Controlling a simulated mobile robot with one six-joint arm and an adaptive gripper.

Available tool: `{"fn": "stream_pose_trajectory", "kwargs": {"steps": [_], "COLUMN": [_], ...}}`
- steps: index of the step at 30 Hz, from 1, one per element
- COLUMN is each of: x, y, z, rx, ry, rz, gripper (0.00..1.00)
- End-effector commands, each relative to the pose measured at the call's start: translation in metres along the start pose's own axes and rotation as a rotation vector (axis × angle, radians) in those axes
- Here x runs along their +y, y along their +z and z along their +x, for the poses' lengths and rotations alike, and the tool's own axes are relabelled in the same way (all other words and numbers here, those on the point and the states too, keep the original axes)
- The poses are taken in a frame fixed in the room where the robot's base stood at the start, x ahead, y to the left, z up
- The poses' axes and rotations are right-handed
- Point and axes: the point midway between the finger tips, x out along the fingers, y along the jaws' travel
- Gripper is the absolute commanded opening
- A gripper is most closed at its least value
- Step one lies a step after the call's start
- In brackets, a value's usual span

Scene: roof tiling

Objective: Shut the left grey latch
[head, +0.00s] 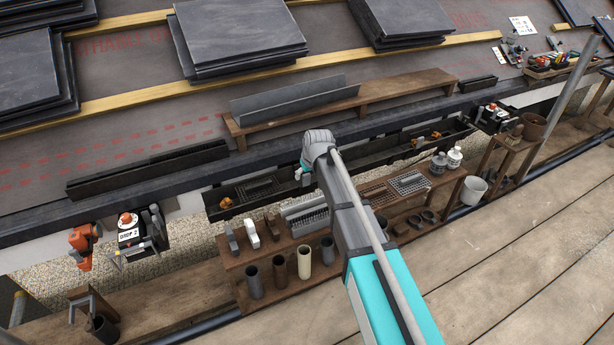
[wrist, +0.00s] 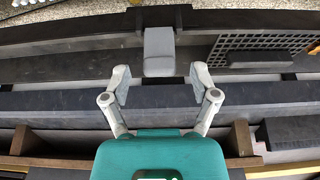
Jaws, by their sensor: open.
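A grey block-like piece (wrist: 159,45), which looks like the grey latch, sits across the dark gutter (wrist: 90,40) in the wrist view. Its near face is darker and points toward my gripper. I cannot tell from its shape how far it is swung. My gripper (wrist: 160,82) is open and empty, with one finger on each side of the line to this piece and the fingertips just short of it. In the head view my gripper (head: 303,172) is over the gutter (head: 340,163), and my arm hides most of the spot beneath it.
A black mesh (wrist: 262,42) lies right of the grey piece in the wrist view. Orange clips (head: 225,203) are on the gutter. A wooden bench (head: 280,270) with pipe pieces (head: 304,261) stands before it. A wooden plank shelf (head: 400,92) is behind on the roof.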

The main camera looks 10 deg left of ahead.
Motion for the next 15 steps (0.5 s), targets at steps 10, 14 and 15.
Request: {"fn": "stream_pose_trajectory", "kwargs": {"steps": [10, 14, 15], "x": [-0.0001, 0.0, 0.0], "y": [-0.0001, 0.0, 0.0], "z": [0.0, 0.0, 0.0], "rx": [0.0, 0.0, 0.0], "ry": [0.0, 0.0, 0.0], "rz": [0.0, 0.0, 0.0], "gripper": [0.64, 0.4, 0.33]}}
